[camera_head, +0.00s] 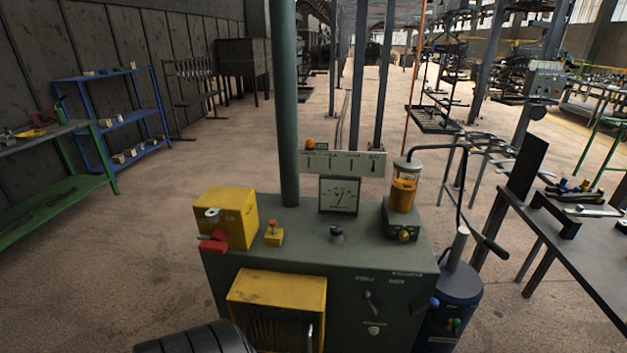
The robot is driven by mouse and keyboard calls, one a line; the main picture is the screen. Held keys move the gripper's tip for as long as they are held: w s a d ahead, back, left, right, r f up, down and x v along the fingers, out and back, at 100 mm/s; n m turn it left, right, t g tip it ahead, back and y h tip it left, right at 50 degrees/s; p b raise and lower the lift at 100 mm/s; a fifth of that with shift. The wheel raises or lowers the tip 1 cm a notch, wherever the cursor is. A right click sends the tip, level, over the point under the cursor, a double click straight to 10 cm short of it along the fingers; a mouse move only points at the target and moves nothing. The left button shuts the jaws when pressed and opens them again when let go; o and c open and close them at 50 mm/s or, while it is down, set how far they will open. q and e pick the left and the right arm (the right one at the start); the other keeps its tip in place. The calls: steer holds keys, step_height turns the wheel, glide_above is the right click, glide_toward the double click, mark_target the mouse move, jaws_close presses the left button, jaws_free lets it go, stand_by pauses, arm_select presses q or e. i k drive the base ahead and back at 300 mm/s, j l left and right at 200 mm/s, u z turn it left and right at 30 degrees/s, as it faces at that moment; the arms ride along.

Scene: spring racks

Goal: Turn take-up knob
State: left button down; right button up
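A green machine cabinet (300,228) stands in front of me. Several controls sit on it, and I cannot tell for sure which is the take-up knob. A dark knob (336,234) with a pale base stands on the top below a dial gauge (339,194). A yellow-brass knob (404,236) is on the small box under an amber jar (404,187). An orange-topped knob (272,227) sits on a small yellow block. The front face has a dark lever (370,301) and a pale round knob (373,330). Neither gripper is in view.
A yellow box with a red part (226,212) stands at the cabinet's left. A green post (286,110) rises behind the top. A blue tank (452,300) with a pump handle is at the right, beside a grey workbench (560,240). Floor at left is clear.

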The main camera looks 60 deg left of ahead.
mark_target(336, 229)
steer(key=j+u, duration=0.1)
steer(key=u, duration=1.5)
steer(key=i+j, duration=0.2)
steer(key=i, duration=0.2)
